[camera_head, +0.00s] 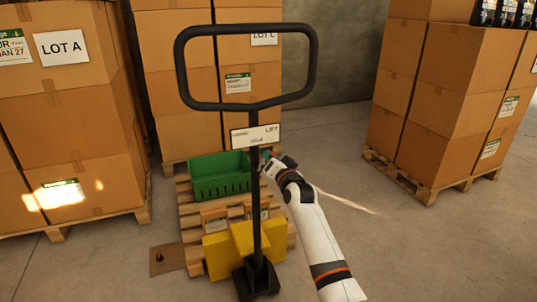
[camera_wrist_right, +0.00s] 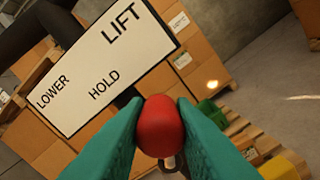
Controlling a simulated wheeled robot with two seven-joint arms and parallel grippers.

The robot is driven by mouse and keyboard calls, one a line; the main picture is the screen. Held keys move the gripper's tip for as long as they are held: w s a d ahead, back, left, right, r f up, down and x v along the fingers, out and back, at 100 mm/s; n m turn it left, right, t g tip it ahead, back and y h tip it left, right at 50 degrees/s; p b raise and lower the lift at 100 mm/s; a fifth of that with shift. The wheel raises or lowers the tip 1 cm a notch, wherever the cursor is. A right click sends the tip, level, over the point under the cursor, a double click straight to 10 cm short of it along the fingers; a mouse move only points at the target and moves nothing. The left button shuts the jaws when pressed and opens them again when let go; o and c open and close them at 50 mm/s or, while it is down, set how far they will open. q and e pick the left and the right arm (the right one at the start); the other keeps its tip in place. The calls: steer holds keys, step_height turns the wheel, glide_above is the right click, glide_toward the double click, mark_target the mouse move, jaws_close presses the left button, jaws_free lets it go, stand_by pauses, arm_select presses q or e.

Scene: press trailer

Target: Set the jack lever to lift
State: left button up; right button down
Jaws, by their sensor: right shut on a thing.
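The pallet jack's tall black handle (camera_head: 256,195) stands upright with a loop grip on top. A white label plate (camera_head: 255,136) is mounted on it; in the right wrist view the plate (camera_wrist_right: 95,75) reads LOWER, HOLD and LIFT. My right gripper (camera_head: 270,156) is beside the handle just below the plate. In the right wrist view its teal fingers are shut on the lever's red knob (camera_wrist_right: 160,125). The knob shows beyond the plate's edge, nearer HOLD than LIFT in this slanted view; its exact setting is unclear. The lever's shaft is mostly hidden. My left gripper is not in view.
Behind the handle, a wooden pallet (camera_head: 190,222) carries a green crate (camera_head: 215,176) and small boxes. The jack's yellow body (camera_head: 217,255) is below. Stacked cartons stand at left (camera_head: 75,130), back and right (camera_head: 440,110).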

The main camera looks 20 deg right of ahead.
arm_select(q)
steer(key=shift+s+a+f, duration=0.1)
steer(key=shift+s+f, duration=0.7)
arm_select(e)
steer(key=shift+d+f+m, duration=0.45)
steer(key=shift+d+m, duration=0.1)
steer(key=shift+m, duration=0.55)
steer(key=c, duration=1.2)
jaws_free()
arm_select(q)
steer(key=shift+p, duration=0.3)
arm_select(e)
steer(key=shift+s, duration=0.15)
steer(key=shift+s, duration=0.3)
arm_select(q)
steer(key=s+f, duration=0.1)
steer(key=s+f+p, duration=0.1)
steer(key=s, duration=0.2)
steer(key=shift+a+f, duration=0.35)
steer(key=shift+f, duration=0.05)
arm_select(e)
steer(key=s, duration=0.6)
steer(key=shift+s+d, duration=0.15)
steer(key=shift+s, duration=0.15)
